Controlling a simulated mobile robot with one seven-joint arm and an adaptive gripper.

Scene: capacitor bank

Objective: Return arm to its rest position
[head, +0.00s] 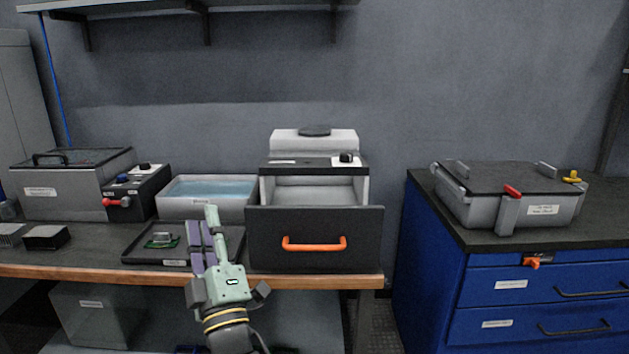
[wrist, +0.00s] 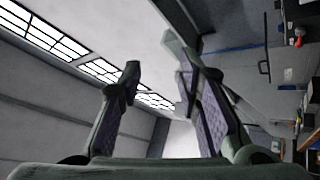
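My gripper (head: 208,222) is pale green with purple finger pads. In the head view it points up from the bottom, in front of the workbench and overlapping the dark tray. In the wrist view my gripper (wrist: 158,78) has its two fingers spread apart with nothing between them. That view is turned sideways and looks out at windows, a pale wall and the room, not at the bench top. My wrist, with yellow rings, shows below the gripper in the head view; the rest of my arm is mostly out of view.
A dark tray (head: 139,258) holds a small green part. Behind it stands a water-filled bin (head: 181,209). An open drawer (head: 315,262) with an orange handle juts forward just right of my gripper. A blue cabinet (head: 430,268) bears a grey lidded case (head: 541,211).

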